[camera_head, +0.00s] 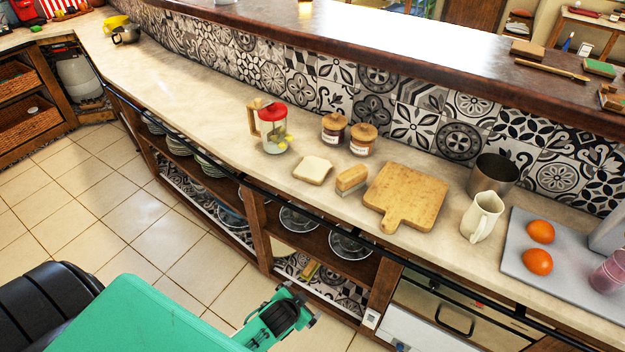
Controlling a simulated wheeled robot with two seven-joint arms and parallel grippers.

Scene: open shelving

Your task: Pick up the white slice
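The white slice (312,169) looks like a slice of pale bread with a thin brown crust. It lies flat on the cream counter (212,110), left of a light brown block-shaped item (351,180) and in front of the jars. A small gap separates it from that item. Its whole top face shows and nothing covers it.
Near the slice are a red-lidded jar (272,130), two wooden-lidded jars (334,129) (363,140) and a wooden board (405,195). A dark rail (292,197) runs along the counter's front edge.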

